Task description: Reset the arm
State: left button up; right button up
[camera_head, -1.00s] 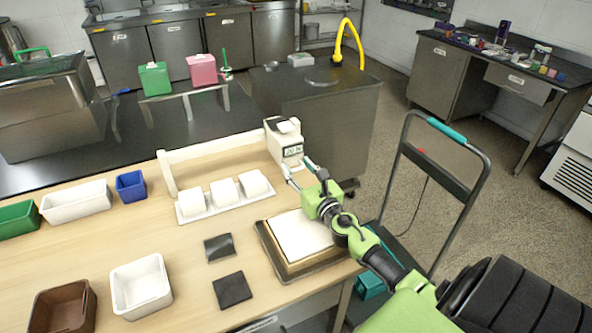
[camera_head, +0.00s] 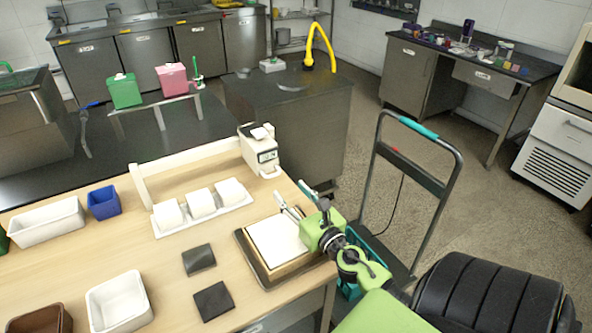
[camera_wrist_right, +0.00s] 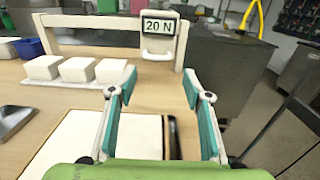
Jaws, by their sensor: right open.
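My right gripper (camera_head: 291,197) is green with pale, teal-padded fingers. It reaches in from the lower right and is open, with nothing between the fingers. It is over the right back edge of a white pad (camera_head: 275,242) on a wood-edged board on the table. In the right wrist view the spread fingers (camera_wrist_right: 160,90) frame bare wooden table, with the white pad below. A white device (camera_head: 259,150) with a display stands beyond the gripper, apart from it; its display reads "20 N" in the wrist view (camera_wrist_right: 159,25). My left gripper is out of view.
Three white blocks on a tray (camera_head: 203,215) lie left of the gripper. Two dark pads (camera_head: 213,300), white bins (camera_head: 119,302) and a blue bin (camera_head: 104,202) stand on the wooden table. A trolley with a teal handle (camera_head: 418,127) stands beyond the table's right edge.

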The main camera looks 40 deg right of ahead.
jog(key=shift+v, duration=0.95)
